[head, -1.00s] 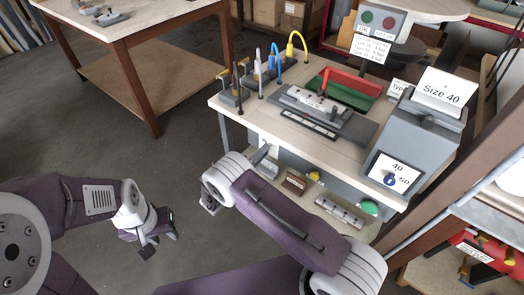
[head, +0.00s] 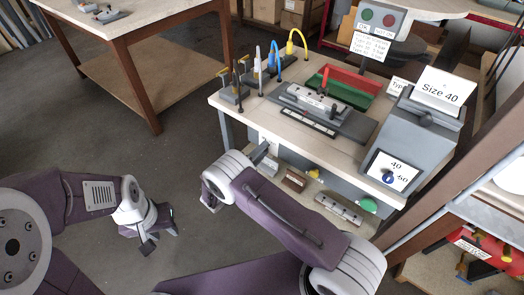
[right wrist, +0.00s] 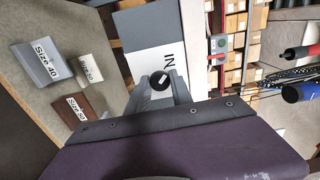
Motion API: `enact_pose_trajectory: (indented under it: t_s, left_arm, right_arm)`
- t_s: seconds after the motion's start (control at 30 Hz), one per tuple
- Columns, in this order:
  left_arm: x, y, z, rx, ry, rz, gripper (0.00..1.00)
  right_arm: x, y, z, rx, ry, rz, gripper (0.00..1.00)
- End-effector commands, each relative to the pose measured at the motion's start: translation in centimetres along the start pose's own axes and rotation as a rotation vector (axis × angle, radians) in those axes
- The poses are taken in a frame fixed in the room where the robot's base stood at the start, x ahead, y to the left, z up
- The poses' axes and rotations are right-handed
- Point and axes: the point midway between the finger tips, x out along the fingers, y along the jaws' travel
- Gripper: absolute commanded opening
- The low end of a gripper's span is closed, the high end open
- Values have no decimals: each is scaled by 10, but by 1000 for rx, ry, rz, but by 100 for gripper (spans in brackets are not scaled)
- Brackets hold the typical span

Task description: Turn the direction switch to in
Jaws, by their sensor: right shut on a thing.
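The direction switch (right wrist: 160,80) is a small round black knob on a white plate (right wrist: 146,63) marked IN, below a grey panel. In the right wrist view my right gripper (right wrist: 161,90) has its two grey fingers closed around the knob, one on each side. Where the knob points I cannot tell. In the head view my right gripper (head: 262,153) is at the left front side of the workbench, and the switch is hidden there. My left gripper (head: 151,243) hangs over the floor at the lower left, away from the bench; its fingers are too small to judge.
The workbench (head: 235,108) carries a clamp fixture, a red and green tray (head: 345,88) and a Size 40 box (head: 425,128). Below its top is a shelf with labelled blocks, which also shows in the right wrist view (right wrist: 60,95). Open floor lies left.

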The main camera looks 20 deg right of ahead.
Motion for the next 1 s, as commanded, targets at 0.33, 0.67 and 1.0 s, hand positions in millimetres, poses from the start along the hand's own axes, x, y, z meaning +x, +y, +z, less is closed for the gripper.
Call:
enact_pose_trajectory:
  t_s: [0.33,0.67,1.0]
  left_arm:
    - [0,0,0,0,0,0,36]
    - [-3,0,0,0,0,0,36]
    - [-3,0,0,0,0,0,36]
  right_arm:
    - [0,0,-1,-1,2,1,48]
    - [-52,0,1,0,-4,1,48]
    - [-90,1,-1,-1,3,2,48]
